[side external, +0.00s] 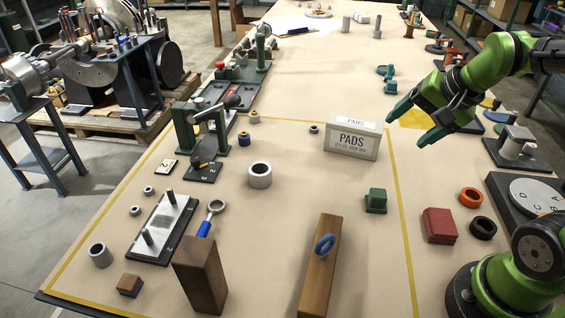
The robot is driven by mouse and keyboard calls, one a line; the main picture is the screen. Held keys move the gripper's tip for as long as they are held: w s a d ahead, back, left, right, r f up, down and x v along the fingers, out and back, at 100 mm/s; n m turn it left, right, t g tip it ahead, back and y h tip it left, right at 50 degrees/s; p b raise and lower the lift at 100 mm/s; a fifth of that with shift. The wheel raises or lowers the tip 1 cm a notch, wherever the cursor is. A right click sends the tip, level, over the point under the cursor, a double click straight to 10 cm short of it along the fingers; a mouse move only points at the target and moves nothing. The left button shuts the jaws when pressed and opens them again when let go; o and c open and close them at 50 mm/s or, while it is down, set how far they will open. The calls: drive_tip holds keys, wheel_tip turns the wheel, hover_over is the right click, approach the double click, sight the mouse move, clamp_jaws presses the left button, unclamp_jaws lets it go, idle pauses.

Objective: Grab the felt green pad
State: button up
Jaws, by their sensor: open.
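A small dark green block (376,200), which looks like the green pad, sits on the table just inside the right yellow line. I cannot make out its felt surface. My gripper (405,130) is open and empty, with its two green fingers spread. It is raised above the table, behind the green block and a little to its right in the picture. A pale box marked PADS (352,142) stands left of my gripper and behind the green block; its contents are hidden.
A wooden beam with a blue ring (320,275) and a wooden block (200,275) stand in front. A red block (438,225), an orange ring (470,197) and a black ring (483,227) lie right. The table around the green block is clear.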

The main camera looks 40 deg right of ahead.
sight(379, 193)
drive_tip(key=w+d+f+m+g, duration=0.25)
drive_tip(key=w+d+m, duration=0.2)
drive_tip(key=m, duration=0.45)
drive_tip(key=a+f+m+g, duration=0.1)
drive_tip(key=f, duration=0.5)
drive_tip(key=a+f+m+g, duration=0.1)
drive_tip(key=f+m, duration=0.1)
drive_tip(key=f, duration=0.5)
drive_tip(key=s+a+f+m+g, duration=0.1)
drive_tip(key=f+m+g, duration=0.1)
drive_tip(key=f, duration=0.4)
drive_tip(key=shift+a+f, duration=0.15)
drive_tip(key=shift+a, duration=0.25)
drive_tip(key=c, duration=1.1)
